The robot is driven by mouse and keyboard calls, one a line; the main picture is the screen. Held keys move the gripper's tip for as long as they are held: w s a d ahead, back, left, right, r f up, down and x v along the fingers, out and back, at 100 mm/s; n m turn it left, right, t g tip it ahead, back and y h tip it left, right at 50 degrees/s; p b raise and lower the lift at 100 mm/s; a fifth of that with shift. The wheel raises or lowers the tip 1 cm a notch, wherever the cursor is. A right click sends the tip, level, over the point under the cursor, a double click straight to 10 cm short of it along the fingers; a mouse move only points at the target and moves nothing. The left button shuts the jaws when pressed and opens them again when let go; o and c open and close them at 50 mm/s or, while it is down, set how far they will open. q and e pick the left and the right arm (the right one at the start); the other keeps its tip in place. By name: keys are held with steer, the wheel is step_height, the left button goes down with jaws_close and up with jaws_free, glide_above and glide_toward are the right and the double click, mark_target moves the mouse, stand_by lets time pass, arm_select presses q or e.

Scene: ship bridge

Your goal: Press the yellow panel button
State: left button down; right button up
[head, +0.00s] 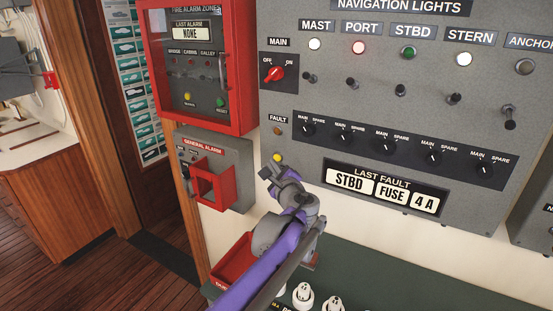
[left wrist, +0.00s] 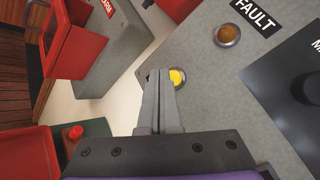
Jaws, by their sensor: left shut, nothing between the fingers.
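The yellow panel button (head: 278,157) is on the lower left of the grey navigation lights panel (head: 300,192), below the fault lamp (head: 277,131). My left gripper (head: 268,173) is shut and empty, its tips just below and left of the button in the head view. In the left wrist view the shut fingers (left wrist: 158,78) point at the panel, and the yellow button (left wrist: 178,77) shows just right of the tips, partly hidden by them. I cannot tell whether the tips touch the panel. My right gripper is not in view.
A general alarm box (head: 240,160) with a red guard (head: 213,187) stands out left of the panel. Above it is a red fire alarm cabinet (head: 250,60) with another yellow button inside. A red bin (head: 232,262) and a green counter (head: 400,285) lie below.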

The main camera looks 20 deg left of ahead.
arm_select(q)
steer(key=shift+s, duration=0.15)
steer(key=s, duration=0.5)
steer(key=shift+a, duration=0.4)
stand_by(0.6)
steer(key=s+f+n+g+h, duration=0.45)
steer(key=s+f+n, duration=0.55)
steer(key=s+f, duration=0.45)
steer(key=s+d+f+n+g+h, duration=0.1)
steer(key=s+d+f+n+h, duration=0.2)
steer(key=s, duration=0.5)
steer(key=s+d+f+n+g+h, duration=0.2)
steer(key=s+d+f+n+h, duration=0.1)
steer(key=s+d+f+n, duration=0.2)
steer(key=s+d+f, duration=0.2)
steer(key=s, duration=0.1)
steer(key=shift+s+n, duration=0.15)
steer(key=shift+n, duration=0.15)
